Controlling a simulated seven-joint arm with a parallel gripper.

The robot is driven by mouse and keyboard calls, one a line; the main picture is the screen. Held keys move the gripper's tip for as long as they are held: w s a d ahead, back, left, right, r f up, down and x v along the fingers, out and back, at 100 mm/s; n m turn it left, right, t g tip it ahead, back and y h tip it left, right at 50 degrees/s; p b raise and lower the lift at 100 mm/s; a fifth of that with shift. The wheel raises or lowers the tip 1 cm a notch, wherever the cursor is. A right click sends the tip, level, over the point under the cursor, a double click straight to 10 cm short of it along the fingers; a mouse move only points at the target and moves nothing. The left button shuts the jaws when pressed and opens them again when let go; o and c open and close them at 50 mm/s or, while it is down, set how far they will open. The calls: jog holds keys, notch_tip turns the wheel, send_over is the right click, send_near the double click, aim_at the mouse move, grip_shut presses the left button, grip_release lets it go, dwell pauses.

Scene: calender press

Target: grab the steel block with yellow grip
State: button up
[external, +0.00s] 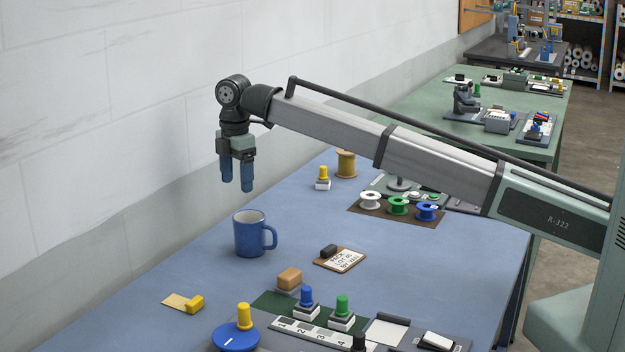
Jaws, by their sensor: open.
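A small pale steel block with a yellow grip (322,178) stands upright on the blue table toward the back, left of a tan spool. My gripper (237,185) points straight down with its two blue fingers apart and nothing between them. It hangs in the air above the table, to the left of the steel block in the picture and clear of it.
A blue mug (249,234) stands below my gripper in the picture. Spools (397,205) sit on a brown mat to the right. A clipboard (340,260) lies mid-table.

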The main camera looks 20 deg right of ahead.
jog(key=w+d+m, duration=0.3)
jog(key=w+d, duration=1.3)
jog(key=d, duration=0.1)
jog(key=r+m, duration=0.1)
jog(key=m, duration=0.5)
send_over(323, 166)
jog(key=m, duration=0.8)
jog(key=f+m, duration=0.5)
jog(key=m, duration=0.2)
jog(key=f+m, duration=0.3)
jog(key=m, duration=0.1)
jog(key=shift+s+a+f, duration=0.1)
jog(key=shift+a+f, duration=0.1)
jog(key=shift+f, duration=0.1)
jog(key=shift+d+f, duration=0.2)
jog(key=shift+f, duration=2.35)
jog(key=c, duration=1.2)
